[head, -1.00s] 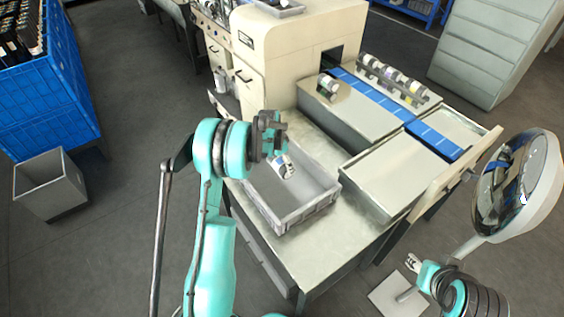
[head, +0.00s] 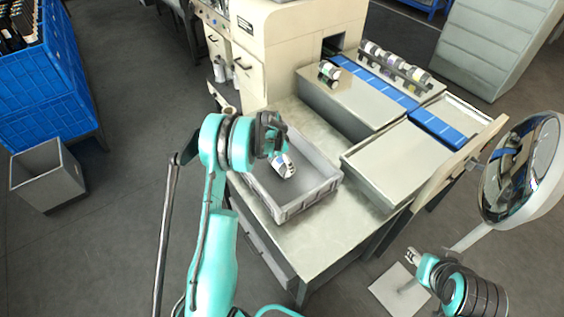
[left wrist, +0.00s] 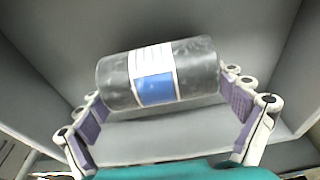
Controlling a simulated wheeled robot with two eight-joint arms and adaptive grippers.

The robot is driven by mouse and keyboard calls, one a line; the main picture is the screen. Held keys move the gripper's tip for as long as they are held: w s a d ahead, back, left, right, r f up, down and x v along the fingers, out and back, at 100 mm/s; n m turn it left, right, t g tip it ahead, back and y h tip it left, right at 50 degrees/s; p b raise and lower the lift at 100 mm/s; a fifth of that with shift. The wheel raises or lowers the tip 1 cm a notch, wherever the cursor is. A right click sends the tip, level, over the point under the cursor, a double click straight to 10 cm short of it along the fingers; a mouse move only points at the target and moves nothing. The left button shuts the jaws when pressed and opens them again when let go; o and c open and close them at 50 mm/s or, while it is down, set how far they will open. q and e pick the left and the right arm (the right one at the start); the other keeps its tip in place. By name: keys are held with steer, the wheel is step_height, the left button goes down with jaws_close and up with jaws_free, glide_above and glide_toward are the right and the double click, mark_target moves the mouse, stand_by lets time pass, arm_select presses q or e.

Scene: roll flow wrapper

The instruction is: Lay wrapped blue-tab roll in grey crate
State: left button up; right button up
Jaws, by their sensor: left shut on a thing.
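The wrapped roll (left wrist: 198,68), grey with a white label and a blue tab, lies crosswise between my left gripper's fingers in the left wrist view. My left gripper (head: 280,158) is shut on it, the purple pads at its two ends. In the head view the held roll (head: 284,166) is over the inside of the grey crate (head: 312,196), near its far left part. The crate's grey inside fills the left wrist view behind the roll. Whether the roll touches the floor is unclear. My right gripper (head: 412,256) is small at the lower right, apart from the crate.
The crate stands on the bench (head: 300,234). A flow wrapper (head: 285,50) stands behind it, with a shallow tray (head: 375,185) to the right. Several rolls sit on a rack (head: 395,66). A round mirror (head: 522,165) stands at the far right. A grey bin (head: 47,175) is on the floor left.

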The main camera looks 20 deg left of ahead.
mark_target(277, 163)
arm_select(q)
steer(key=shift+f+b, duration=0.6)
steer(key=shift+f, duration=0.05)
steer(key=o, duration=1.1)
steer(key=shift+r, duration=0.1)
steer(key=r, duration=0.3)
steer(key=s+r, duration=0.1)
steer(key=r, duration=0.3)
steer(key=s+a+r, duration=0.1)
steer(key=r, duration=0.3)
steer(key=shift+a+r, duration=0.1)
steer(key=shift+r, duration=0.15)
